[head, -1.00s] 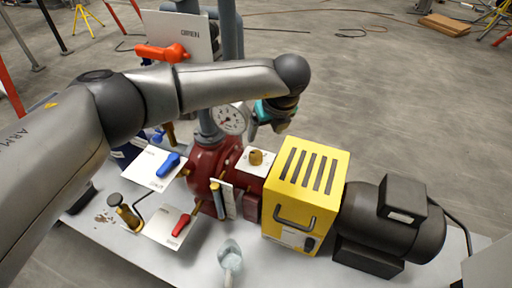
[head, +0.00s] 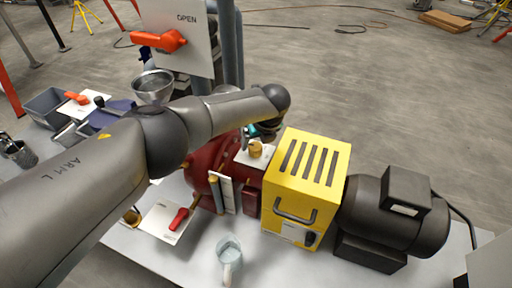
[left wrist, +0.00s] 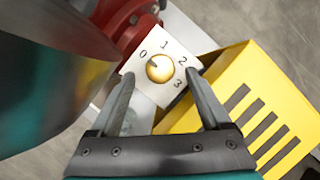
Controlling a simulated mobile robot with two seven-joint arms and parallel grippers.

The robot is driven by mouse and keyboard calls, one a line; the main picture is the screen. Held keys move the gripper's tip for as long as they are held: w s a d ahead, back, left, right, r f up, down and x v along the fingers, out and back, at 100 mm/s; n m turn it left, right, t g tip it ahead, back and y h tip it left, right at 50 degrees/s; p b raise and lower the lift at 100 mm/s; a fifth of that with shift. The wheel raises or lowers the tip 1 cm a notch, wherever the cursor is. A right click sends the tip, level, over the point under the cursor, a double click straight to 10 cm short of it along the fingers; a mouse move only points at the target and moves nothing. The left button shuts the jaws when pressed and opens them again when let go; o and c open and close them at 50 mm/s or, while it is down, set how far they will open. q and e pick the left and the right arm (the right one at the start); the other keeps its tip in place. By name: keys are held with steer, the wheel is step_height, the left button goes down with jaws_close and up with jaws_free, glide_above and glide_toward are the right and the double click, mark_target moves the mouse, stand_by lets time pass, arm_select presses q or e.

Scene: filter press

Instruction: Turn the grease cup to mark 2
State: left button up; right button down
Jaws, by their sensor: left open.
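The grease cup (head: 255,148) is a brass knob on a white plate (head: 244,158) beside the yellow housing. In the left wrist view the knob (left wrist: 160,69) sits in the middle of the plate, with marks 0, 1, 2 and 3 around it. A small dark mark on the knob's upper left appears to face the 0 side. My left gripper (left wrist: 159,77) is open, its fingertips apart on either side of the knob; contact is not visible. In the head view the gripper (head: 262,133) is just behind the knob, partly hidden by my arm.
The yellow slotted housing (head: 308,178) stands close to the right of the knob, with a dark motor (head: 385,222) beyond it. The red pump body (head: 205,172) is to the left.

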mark_target(255, 149)
arm_select(q)
steer(key=shift+b+x, duration=0.9)
steer(key=shift+x, duration=0.45)
